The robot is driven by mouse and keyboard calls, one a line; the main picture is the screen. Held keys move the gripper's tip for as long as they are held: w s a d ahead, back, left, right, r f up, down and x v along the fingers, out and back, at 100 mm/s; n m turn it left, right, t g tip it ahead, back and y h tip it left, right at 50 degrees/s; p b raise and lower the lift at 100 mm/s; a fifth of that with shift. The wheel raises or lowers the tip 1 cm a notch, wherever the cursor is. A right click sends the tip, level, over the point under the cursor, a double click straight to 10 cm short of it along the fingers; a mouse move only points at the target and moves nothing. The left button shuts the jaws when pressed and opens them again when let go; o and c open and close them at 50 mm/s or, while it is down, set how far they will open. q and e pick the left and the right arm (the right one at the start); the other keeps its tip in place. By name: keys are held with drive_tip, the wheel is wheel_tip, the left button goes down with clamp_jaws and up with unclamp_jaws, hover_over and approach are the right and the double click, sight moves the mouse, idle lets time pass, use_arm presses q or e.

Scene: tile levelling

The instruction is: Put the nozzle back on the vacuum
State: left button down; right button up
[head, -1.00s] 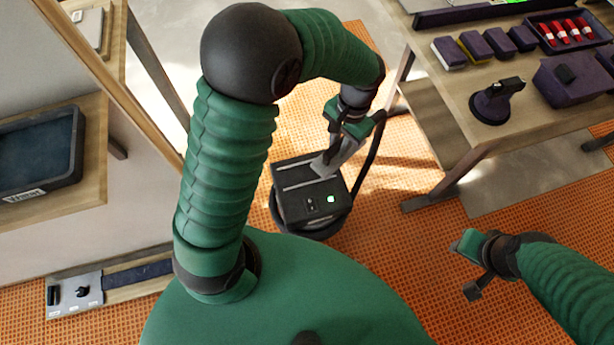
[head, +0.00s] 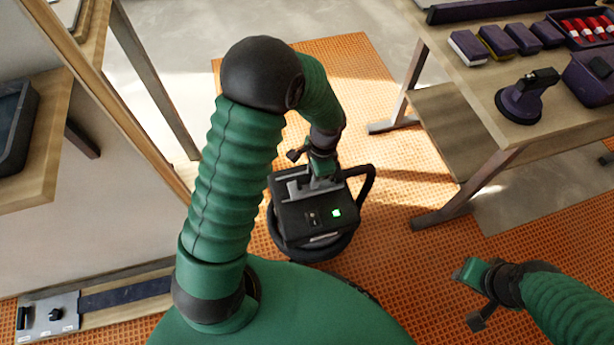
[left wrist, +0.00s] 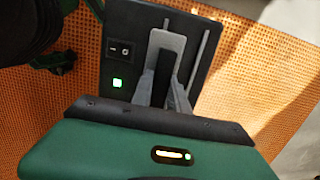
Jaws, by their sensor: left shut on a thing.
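The vacuum (head: 322,224) is a black box on a round dark base on the floor, with a lit green light. My left gripper (head: 322,172) is above its top, shut on the grey nozzle (head: 296,189). In the left wrist view, the nozzle (left wrist: 172,42) lies over the top panel of the vacuum (left wrist: 120,65), beside a thin rail. The left gripper's grey fingers (left wrist: 164,88) close around its dark neck. I cannot tell whether the nozzle touches the panel. My right gripper (head: 475,296) is open and empty at the lower right.
A black hose (head: 368,188) loops at the vacuum's right side. A wooden workbench (head: 540,118) at the right carries several purple blocks and a suction cup tool (head: 522,98). A wooden frame and shelf (head: 45,165) stand at the left. Orange matting (head: 400,260) is clear right of the vacuum.

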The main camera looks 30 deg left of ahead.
use_arm(q)
drive_tip(key=shift+w+a+f, duration=0.1)
drive_tip(key=shift+w+a, duration=0.15)
drive_tip(key=shift+a, duration=0.25)
drive_tip(key=shift+w+a+f, duration=0.1)
drive_tip(key=shift+w+a, duration=0.15)
drive_tip(key=shift+a, duration=0.25)
drive_tip(key=f+b, duration=0.2)
drive_tip(key=a+f+b, duration=0.1)
drive_tip(key=b, duration=0.1)
drive_tip(key=shift+w+f, duration=0.3)
drive_tip(key=shift+f, duration=0.1)
drive_tip(key=shift+a+r, duration=0.1)
drive_tip(key=shift+r, duration=0.1)
drive_tip(key=c, duration=1.3)
unclamp_jaws()
drive_tip(key=shift+f, duration=0.1)
